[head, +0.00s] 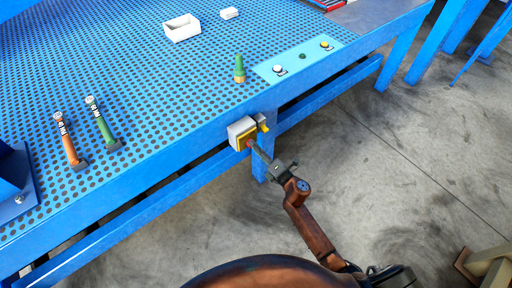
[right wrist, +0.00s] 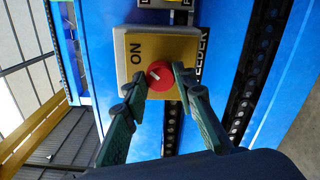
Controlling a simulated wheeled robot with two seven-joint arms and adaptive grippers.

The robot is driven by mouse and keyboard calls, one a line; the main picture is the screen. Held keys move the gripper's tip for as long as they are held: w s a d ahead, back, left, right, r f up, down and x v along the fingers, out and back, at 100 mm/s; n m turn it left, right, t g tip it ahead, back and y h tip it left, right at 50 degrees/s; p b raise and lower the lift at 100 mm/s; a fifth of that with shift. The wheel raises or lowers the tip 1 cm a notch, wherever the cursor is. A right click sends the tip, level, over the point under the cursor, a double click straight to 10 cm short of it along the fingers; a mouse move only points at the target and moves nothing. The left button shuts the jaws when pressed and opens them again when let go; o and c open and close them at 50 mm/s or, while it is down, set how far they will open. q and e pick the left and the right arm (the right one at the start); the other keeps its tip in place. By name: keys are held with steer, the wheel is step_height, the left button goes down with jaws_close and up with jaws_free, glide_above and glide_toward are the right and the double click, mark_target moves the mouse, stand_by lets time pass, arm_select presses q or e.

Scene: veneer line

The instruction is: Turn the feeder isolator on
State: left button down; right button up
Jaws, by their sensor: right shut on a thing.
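The feeder isolator (head: 238,130) is a pale grey box with a yellow face on the front edge of the blue perforated table. In the right wrist view its yellow plate (right wrist: 183,52) reads "ON" sideways at the left, with "FEEDER" beside it on the right. The round red knob (right wrist: 160,75) carries a small white mark at its upper left. My right gripper (head: 255,149) reaches the knob from the front. Its two dark green fingers (right wrist: 158,84) are shut on the knob, one on each side, partly hiding its edges. My left gripper is not in view.
On the table (head: 150,165) are an orange-handled tool (head: 66,140), a green-handled tool (head: 101,122), a green cone-shaped piece (head: 239,70) and a white open box (head: 181,28). A light blue button panel (head: 300,60) lies near the edge.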

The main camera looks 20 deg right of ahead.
steer(key=shift+m, duration=0.5)
steer(key=shift+f, duration=0.1)
steer(key=o, duration=1.2)
steer(key=shift+c, duration=0.2)
steer(key=v, duration=1.2)
